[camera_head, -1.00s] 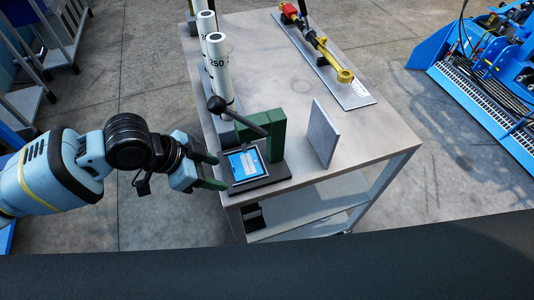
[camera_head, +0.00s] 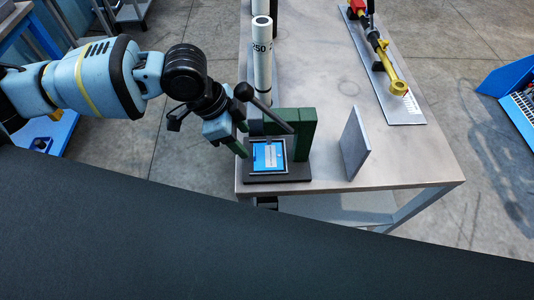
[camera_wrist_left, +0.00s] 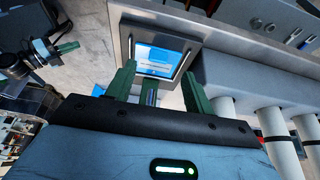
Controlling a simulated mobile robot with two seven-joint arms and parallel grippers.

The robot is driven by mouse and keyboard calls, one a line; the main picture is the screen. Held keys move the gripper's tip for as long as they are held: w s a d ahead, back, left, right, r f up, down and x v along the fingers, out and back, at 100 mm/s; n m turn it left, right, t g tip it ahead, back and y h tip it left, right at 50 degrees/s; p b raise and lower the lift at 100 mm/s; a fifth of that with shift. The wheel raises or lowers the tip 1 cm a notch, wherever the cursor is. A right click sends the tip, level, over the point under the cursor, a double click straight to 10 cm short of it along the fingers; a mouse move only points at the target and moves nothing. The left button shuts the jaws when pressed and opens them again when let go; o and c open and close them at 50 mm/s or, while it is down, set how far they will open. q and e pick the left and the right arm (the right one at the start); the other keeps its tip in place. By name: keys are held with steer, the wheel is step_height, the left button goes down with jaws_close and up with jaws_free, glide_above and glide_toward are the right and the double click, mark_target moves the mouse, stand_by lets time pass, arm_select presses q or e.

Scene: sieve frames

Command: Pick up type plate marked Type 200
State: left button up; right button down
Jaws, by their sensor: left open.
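A small blue and white plate (camera_head: 268,155) lies flat in a dark frame at the base of a green hand press (camera_head: 294,132). Its print is too small to read. The plate also shows in the left wrist view (camera_wrist_left: 155,60), beyond the fingertips. My left gripper (camera_head: 241,138) is open and empty, just left of the plate and press. In the left wrist view its two green fingers (camera_wrist_left: 157,84) are apart, with the plate's frame ahead between them. A jointed arm with green fingertips (camera_wrist_left: 62,49) at the left wrist view's upper left looks like my right gripper; its opening is unclear.
The press lever with its black knob (camera_head: 243,92) slants up close to my left gripper. A white cylinder marked 250 (camera_head: 262,62) stands behind the press. A grey upright panel (camera_head: 355,143) stands to the right. The metal table (camera_head: 410,150) is bare farther right.

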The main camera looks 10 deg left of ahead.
mark_target(253, 158)
arm_select(q)
steer(key=shift+d+x, duration=0.15)
steer(key=shift+x, duration=1.2)
steer(key=shift+d+x, duration=0.1)
steer(key=shift+x, duration=1.3)
steer(key=shift+s+r, duration=0.15)
jaws_close()
